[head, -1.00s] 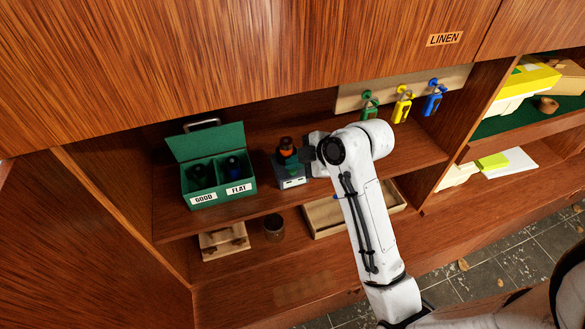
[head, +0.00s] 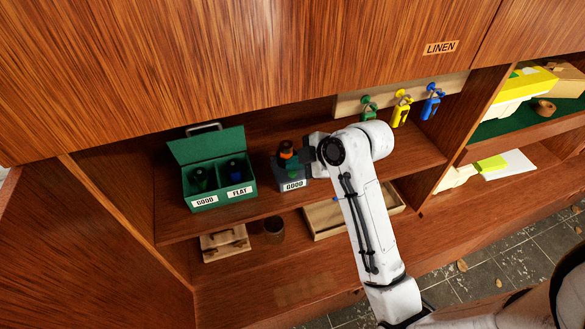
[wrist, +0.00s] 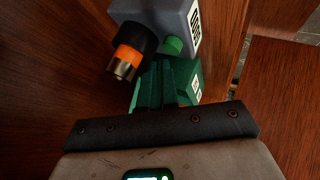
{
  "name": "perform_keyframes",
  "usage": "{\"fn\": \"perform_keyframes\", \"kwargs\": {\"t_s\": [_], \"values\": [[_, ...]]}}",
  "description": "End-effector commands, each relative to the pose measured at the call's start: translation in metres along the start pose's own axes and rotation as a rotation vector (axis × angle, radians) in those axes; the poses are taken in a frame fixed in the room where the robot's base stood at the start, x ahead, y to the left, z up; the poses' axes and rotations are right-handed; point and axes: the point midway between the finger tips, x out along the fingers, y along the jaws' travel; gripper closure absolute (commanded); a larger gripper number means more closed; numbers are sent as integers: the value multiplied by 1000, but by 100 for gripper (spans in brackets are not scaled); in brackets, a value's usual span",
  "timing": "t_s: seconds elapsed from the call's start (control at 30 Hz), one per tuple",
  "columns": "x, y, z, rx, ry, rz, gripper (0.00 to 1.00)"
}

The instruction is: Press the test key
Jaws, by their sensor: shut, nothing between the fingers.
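A round green key (wrist: 173,45) shows beside the cell on the tester (wrist: 186,18) in the wrist view. My gripper (wrist: 160,122) is shut and empty. In the head view its tip is close to the tester's right side, partly hidden by my arm. I cannot tell whether it touches the key.
The open green box (head: 222,198) has compartments labelled GOOD and FLAT, each holding a dark cell.

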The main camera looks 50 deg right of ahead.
Motion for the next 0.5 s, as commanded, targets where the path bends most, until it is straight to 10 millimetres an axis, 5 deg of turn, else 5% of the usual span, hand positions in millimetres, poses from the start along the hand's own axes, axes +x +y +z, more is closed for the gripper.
{"fn": "perform_keyframes", "kwargs": {"t_s": [0.5], "values": [[-6, 5, -5, 0, 0, 0, 100]]}}
